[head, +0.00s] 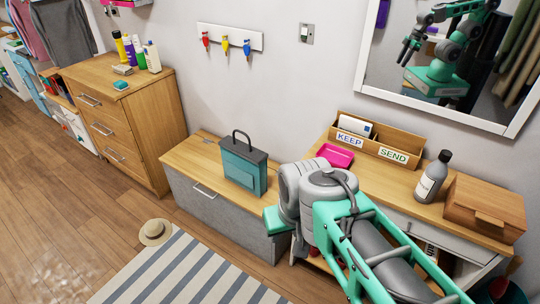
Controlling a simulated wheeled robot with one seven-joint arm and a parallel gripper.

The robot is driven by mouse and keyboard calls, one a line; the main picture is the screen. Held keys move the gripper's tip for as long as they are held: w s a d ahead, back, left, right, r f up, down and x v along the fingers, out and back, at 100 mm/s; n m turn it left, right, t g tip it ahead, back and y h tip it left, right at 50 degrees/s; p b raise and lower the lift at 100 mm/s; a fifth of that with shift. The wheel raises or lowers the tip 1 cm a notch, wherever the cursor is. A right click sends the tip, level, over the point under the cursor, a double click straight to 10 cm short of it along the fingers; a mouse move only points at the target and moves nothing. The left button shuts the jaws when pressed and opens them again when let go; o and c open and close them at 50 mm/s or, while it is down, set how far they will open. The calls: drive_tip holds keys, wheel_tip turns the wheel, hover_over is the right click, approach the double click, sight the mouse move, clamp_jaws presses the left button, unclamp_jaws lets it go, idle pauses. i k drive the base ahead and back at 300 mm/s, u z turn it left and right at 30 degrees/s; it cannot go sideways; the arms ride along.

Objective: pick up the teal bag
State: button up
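The teal bag (240,172) stands upright on the wooden top of a low grey bench against the wall. It is boxy, with a dark grey top and an arched dark handle standing up. My green and grey arm fills the lower right, to the right of the bag and apart from it. My gripper itself is not directly visible. A small dark reflection of the arm's end shows in the wall mirror, too small to tell whether the fingers are open.
The bench (190,152) has bare top left of the bag. A drawer chest (125,120) with bottles stands left. The right table holds a letter organizer (395,138), pink tray (336,155), grey bottle (432,178) and wooden box (485,205). A hat (155,232) and striped rug (190,272) lie on the floor.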

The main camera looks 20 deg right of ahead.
sight(245, 164)
drive_tip(key=u, duration=0.1)
drive_tip(key=i, duration=0.8)
drive_tip(key=u, duration=1.1)
drive_tip(key=i, duration=0.45)
drive_tip(key=u, duration=0.45)
